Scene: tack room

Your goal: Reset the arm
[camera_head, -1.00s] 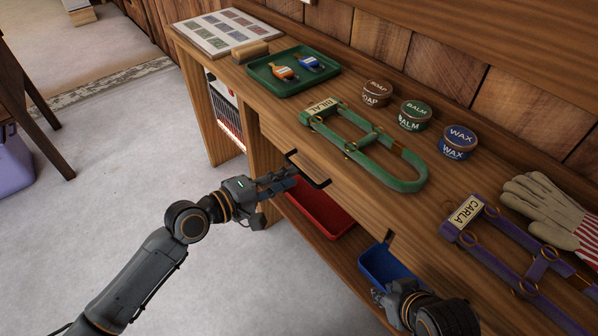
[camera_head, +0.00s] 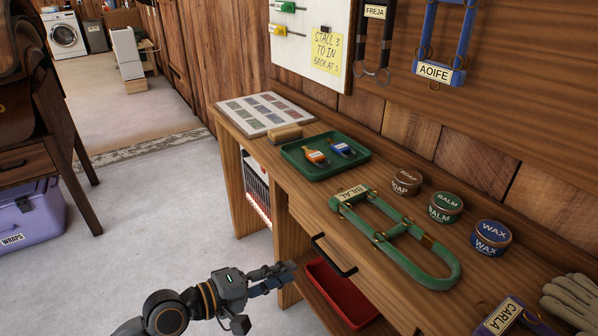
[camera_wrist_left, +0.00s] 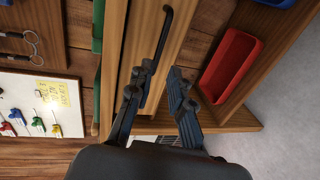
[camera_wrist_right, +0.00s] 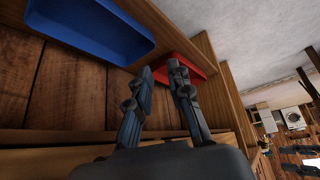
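My left gripper (camera_head: 288,270) is in front of the wooden bench, near the black drawer handle (camera_head: 334,256). In the left wrist view its two fingers (camera_wrist_left: 158,82) stand apart with nothing held between them. The handle (camera_wrist_left: 160,45) shows beyond the fingers there, and I cannot tell whether they touch it. My right gripper is out of the head view. In the right wrist view its fingertips (camera_wrist_right: 162,72) are a little apart and empty, close to a blue bin (camera_wrist_right: 95,30) and a red bin (camera_wrist_right: 182,65).
On the bench top are a green tray (camera_head: 352,170) with two small items, a green halter (camera_head: 435,266), several tins, a purple halter (camera_head: 502,318) and a glove (camera_head: 572,300). A red bin (camera_head: 340,298) sits below.

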